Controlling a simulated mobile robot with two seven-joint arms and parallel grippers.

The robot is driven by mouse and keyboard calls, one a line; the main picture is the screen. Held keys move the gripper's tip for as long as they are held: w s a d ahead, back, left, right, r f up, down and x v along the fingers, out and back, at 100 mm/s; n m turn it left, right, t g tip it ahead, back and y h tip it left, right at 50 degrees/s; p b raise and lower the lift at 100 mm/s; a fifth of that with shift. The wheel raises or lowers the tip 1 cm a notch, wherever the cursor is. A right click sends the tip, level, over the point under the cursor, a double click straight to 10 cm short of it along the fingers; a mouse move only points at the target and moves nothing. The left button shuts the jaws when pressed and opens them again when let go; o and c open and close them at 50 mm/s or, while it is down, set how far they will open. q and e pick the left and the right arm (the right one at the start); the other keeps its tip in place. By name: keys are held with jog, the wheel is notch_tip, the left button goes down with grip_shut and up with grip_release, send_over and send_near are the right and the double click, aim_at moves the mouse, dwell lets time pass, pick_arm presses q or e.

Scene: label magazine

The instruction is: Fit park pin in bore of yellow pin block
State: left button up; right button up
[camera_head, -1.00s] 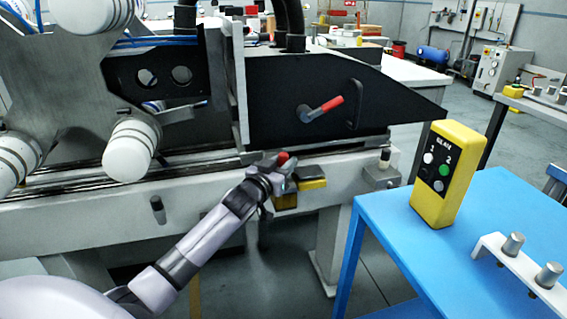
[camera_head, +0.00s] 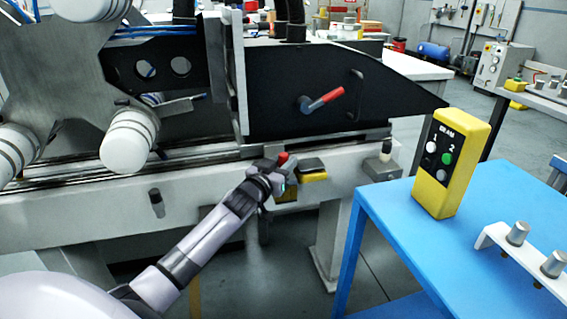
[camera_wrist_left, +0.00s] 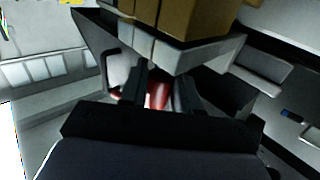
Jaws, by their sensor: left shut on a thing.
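My left gripper (camera_head: 274,178) is at the front rail of the machine, pointing up and away from me. It is shut on a red-ended piece (camera_head: 283,158), which I take to be the park pin. In the left wrist view the red piece (camera_wrist_left: 157,95) sits between the two dark fingers. The yellow pin block (camera_head: 313,176), with a dark top, is just right of the gripper. Another yellow part (camera_head: 288,196) shows below the gripper, partly hidden. I cannot see the bore or the pin's far end. My right gripper is not in view.
A red-handled lever (camera_head: 325,101) is on the black machine plate above. A grey bracket with a pale knob (camera_head: 385,158) is right on the rail. A blue table (camera_head: 420,245) with a yellow button box (camera_head: 450,165) stands at the right. Floor shows between machine and table.

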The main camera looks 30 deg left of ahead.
pick_arm(q)
jog(key=shift+f, duration=0.2)
jog(key=o, duration=1.1)
jog(key=shift+s, duration=0.15)
jog(key=s, duration=0.4)
jog(key=s+p, duration=0.1)
jog(key=s, duration=0.2)
jog(key=shift+d, duration=0.3)
jog(key=shift+w, duration=0.1)
